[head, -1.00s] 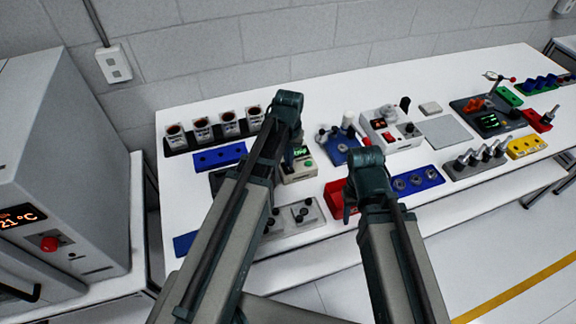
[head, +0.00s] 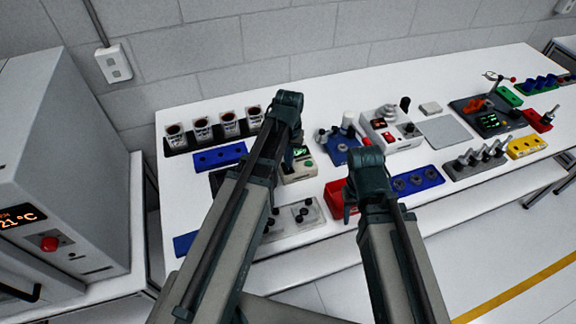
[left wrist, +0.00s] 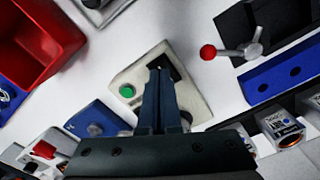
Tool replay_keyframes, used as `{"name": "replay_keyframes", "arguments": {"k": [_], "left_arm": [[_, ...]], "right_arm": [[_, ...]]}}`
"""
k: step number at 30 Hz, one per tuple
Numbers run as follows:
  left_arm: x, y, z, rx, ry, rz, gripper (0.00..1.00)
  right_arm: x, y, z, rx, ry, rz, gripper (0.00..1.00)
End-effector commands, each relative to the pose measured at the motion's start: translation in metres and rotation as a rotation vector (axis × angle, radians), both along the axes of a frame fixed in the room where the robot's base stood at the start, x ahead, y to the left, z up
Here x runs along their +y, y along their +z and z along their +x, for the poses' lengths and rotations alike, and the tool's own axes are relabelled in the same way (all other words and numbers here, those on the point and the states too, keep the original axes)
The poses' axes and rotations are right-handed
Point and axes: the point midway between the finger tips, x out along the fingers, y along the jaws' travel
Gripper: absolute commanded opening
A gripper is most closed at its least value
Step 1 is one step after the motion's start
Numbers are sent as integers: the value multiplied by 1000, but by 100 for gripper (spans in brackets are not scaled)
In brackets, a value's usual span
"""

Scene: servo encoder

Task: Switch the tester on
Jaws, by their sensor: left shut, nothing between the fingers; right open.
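My right gripper (head: 348,208) is open and empty near the red bin.
The red bin (head: 334,194) and a blue block with round parts (head: 418,180) lie right of the tester. A blue fixture (head: 338,150) stands behind it. A grey plate with black knobs (head: 300,215) lies in front. A red-knobbed lever (left wrist: 230,52) shows in the left wrist view.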

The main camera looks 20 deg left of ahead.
Motion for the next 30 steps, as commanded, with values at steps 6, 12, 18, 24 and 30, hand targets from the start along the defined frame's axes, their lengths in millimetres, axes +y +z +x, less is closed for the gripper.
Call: {"name": "replay_keyframes", "arguments": {"k": [6, 12, 18, 24, 30], "left_arm": [[0, -3, 0, 0, 0, 0, 0], [0, -6, 0, 0, 0, 0, 0], [0, -9, 0, 0, 0, 0, 0], [0, -12, 0, 0, 0, 0, 0], [0, -14, 0, 0, 0, 0, 0]], "right_arm": [[0, -3, 0, 0, 0, 0, 50], [0, -6, 0, 0, 0, 0, 50], [0, -9, 0, 0, 0, 0, 50], [0, -12, 0, 0, 0, 0, 50], [0, -15, 0, 0, 0, 0, 50]]}}
